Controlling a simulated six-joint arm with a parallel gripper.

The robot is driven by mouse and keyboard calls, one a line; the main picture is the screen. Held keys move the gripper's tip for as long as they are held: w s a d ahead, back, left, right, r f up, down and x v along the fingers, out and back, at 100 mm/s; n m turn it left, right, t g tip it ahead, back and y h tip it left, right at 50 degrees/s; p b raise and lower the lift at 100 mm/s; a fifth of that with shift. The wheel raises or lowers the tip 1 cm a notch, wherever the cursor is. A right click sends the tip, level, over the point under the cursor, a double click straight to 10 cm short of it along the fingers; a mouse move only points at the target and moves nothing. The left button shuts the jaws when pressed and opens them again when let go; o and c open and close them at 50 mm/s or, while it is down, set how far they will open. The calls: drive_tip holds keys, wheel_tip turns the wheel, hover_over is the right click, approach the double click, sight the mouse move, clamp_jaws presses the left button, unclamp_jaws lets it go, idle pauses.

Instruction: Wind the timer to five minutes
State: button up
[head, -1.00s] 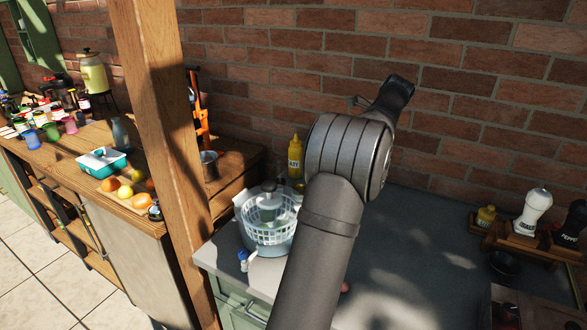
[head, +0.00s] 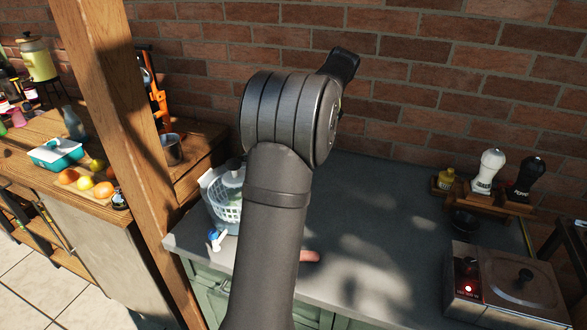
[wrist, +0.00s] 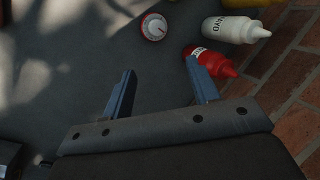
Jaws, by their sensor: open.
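The timer (wrist: 154,27) shows in the wrist view as a small round thing with a red rim and a white, marked dial. It rests on the grey counter (wrist: 75,75). I cannot read its setting. My gripper (wrist: 159,66) is open, with its two blue-grey fingers wide apart and nothing between them. The timer appears beyond the fingertips, apart from them. In the head view my arm hides the timer, and I cannot make out the gripper's fingers.
In the wrist view a red bottle (wrist: 208,62) is by the right finger, with a white bottle (wrist: 232,30) beyond it and the brick wall at right.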

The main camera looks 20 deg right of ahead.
drive_tip(key=w+a+f+n, duration=0.1)
drive_tip(key=f+n, duration=0.4)
drive_tip(key=w+a+f+n+h, duration=0.1)
drive_tip(key=w+f+n, duration=0.1)
drive_tip(key=f+n, duration=0.4)
drive_tip(key=w+a+f+n+h, duration=0.1)
drive_tip(key=w+f+n, duration=0.1)
drive_tip(key=f+n, duration=0.3)
drive_tip(key=shift+w+a+f+n+t, duration=0.1)
drive_tip(key=shift+a+f+n+t, duration=0.15)
drive_tip(key=shift+f+t, duration=0.2)
drive_tip(key=shift+c, duration=0.4)
drive_tip(key=c, duration=0.9)
drive_tip(key=shift+a+m+g+h, duration=0.1)
drive_tip(key=shift+m+g+h, duration=0.3)
drive_tip(key=shift+m, duration=1.1)
drive_tip(key=shift+m+g+h, duration=0.1)
drive_tip(key=shift+m+h, duration=0.6)
drive_tip(key=shift+m, duration=0.75)
